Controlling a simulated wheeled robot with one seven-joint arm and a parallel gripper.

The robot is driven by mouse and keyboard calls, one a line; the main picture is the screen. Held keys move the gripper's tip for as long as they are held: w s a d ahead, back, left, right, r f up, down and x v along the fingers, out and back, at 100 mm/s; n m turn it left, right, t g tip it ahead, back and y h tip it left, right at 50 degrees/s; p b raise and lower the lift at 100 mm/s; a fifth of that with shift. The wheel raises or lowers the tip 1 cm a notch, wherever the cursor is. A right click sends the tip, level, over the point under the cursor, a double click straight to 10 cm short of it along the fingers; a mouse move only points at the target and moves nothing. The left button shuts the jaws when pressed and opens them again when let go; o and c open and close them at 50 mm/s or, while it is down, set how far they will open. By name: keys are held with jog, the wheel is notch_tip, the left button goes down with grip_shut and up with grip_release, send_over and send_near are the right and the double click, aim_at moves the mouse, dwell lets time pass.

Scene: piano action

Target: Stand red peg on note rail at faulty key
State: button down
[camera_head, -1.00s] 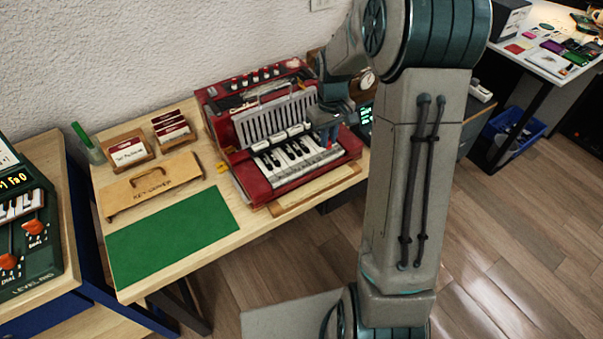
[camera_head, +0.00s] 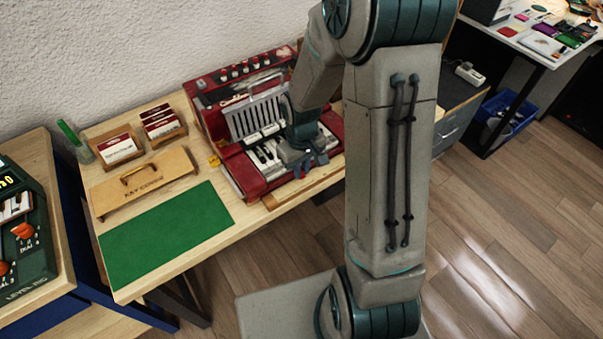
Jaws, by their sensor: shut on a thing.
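The red keyboard instrument (camera_head: 245,172) stands on the wooden table, with white and black keys (camera_head: 262,158) and a slotted grey panel (camera_head: 250,120) behind them. My gripper (camera_head: 303,166) is over the right part of the keyboard, low above or at the keys; I cannot tell if it touches. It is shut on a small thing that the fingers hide. I cannot make out the red peg, and the note rail is not clearly told apart from the other parts. Which key is faulty does not show. My wrist covers the right-hand keys.
A wooden key cover (camera_head: 143,182) with a handle and a green mat (camera_head: 165,235) lie left of the instrument. Card holders (camera_head: 119,147) and a green marker in a cup (camera_head: 75,142) stand behind. A green level rig (camera_head: 25,235) is at far left. The mat is bare.

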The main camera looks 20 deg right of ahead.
jog(key=shift+f, duration=1.6)
jog(key=shift+f, duration=0.1)
jog(key=shift+f, duration=0.15)
jog(key=c, duration=1.4)
grip_release()
jog(key=shift+c, duration=0.2)
jog(key=shift+r, duration=0.2)
notch_tip(320, 180, up, 12)
jog(key=s+r+m+t, duration=0.3)
jog(key=s+r, duration=0.8)
jog(key=s, duration=0.3)
jog(key=shift+m, duration=0.3)
